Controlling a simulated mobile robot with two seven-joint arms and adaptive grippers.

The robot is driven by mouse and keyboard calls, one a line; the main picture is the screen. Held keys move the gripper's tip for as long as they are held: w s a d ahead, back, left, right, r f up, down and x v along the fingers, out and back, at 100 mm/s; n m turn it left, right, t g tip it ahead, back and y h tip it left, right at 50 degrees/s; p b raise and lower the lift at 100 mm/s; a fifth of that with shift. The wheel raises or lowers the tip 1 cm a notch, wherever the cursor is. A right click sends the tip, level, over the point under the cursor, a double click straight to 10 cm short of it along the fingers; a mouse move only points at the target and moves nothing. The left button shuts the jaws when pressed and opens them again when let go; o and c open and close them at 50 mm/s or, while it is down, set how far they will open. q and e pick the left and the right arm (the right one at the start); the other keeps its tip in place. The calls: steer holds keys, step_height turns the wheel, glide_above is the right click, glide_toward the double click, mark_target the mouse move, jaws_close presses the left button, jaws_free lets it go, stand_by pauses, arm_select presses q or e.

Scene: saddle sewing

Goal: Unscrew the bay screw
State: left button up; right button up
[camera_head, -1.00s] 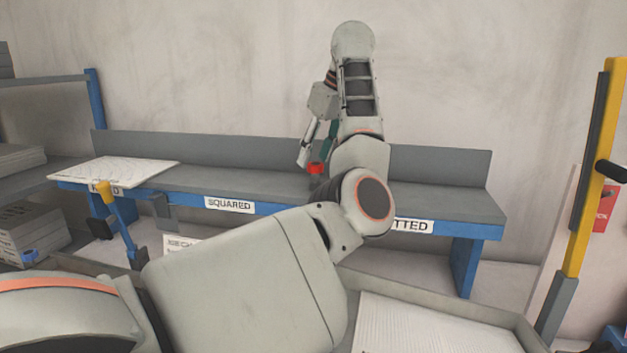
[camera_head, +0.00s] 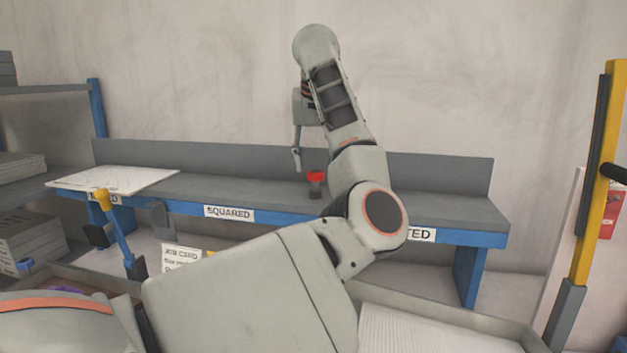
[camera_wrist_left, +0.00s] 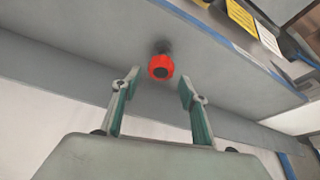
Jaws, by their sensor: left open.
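The bay screw (camera_head: 316,178), with a red head on a dark stem, stands upright on the grey shelf (camera_head: 250,187), right of the SQUARED label. It also shows in the left wrist view (camera_wrist_left: 160,67), its red head facing the camera. My left gripper (camera_head: 297,160) is open and empty, above and left of the screw in the head view, clear of it. In the left wrist view its two fingertips (camera_wrist_left: 158,84) are apart, with the red head between and just beyond them. My right gripper is not in view.
A white patterned sheet (camera_head: 112,179) lies on the shelf's left end. A yellow-handled lever (camera_head: 104,200) and a job card (camera_head: 180,257) are in front below. A yellow post (camera_head: 592,170) stands at the right. The shelf's back panel (camera_head: 200,158) rises behind the screw.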

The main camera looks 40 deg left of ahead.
mark_target(316, 172)
arm_select(q)
steer(key=shift+f, duration=0.1)
steer(key=shift+w+f+b, duration=0.1)
steer(key=shift+f+b, duration=1.5)
steer(key=shift+f, duration=0.9)
steer(key=shift+r, duration=0.1)
steer(key=c, duration=1.2)
